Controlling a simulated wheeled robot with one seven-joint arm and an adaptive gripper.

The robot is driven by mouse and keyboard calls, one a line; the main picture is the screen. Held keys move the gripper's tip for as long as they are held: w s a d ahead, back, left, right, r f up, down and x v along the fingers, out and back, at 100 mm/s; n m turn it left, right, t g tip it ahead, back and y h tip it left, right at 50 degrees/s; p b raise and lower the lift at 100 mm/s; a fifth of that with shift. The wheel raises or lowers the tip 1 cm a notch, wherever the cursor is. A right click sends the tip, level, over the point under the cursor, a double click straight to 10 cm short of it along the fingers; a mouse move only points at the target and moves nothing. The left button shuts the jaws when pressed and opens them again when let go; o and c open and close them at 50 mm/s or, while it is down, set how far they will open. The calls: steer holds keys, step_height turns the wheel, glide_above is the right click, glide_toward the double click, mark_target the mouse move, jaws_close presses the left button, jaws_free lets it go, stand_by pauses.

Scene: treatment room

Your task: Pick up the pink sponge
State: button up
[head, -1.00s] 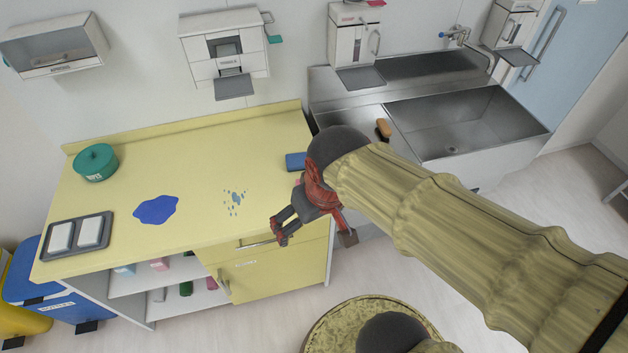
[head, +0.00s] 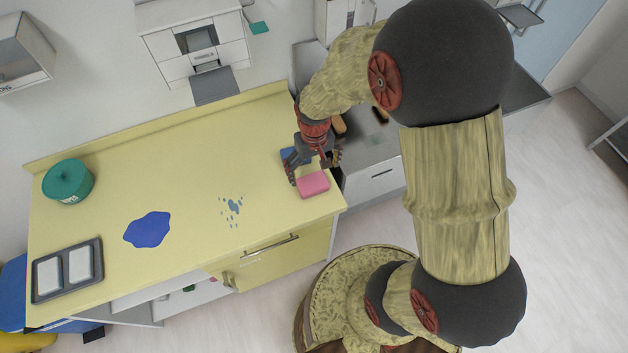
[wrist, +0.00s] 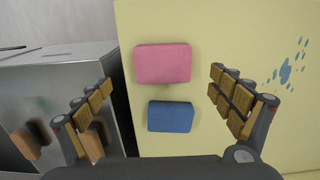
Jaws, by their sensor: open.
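The pink sponge (head: 313,185) lies flat on the yellow counter near its front right corner. In the wrist view the pink sponge (wrist: 163,63) sits between and beyond my open fingertips, with nothing gripping it. My gripper (head: 317,174) is open and empty above the counter's right end, beside the sponge in the head view. It also shows in the wrist view (wrist: 160,85), its fingers spread wide to either side. A blue sponge (wrist: 171,117) lies just behind the pink one; my gripper partly covers the blue sponge (head: 290,155) in the head view.
The yellow counter (head: 180,190) holds a blue puddle (head: 148,230), small blue splashes (head: 232,209), a green pot (head: 68,182) and a grey tray (head: 67,271) with two white pads.

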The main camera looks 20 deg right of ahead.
mark_target(313, 182)
steer(key=shift+w+f, duration=0.1)
steer(key=shift+f, duration=0.4)
steer(key=f, duration=0.3)
steer(key=f+b, duration=0.1)
steer(key=f, duration=0.1)
steer(key=shift+a, duration=0.25)
steer(key=shift+r, duration=0.1)
steer(key=shift+c, duration=1.2)
steer(key=c, duration=0.6)
steer(key=shift+c, duration=0.2)
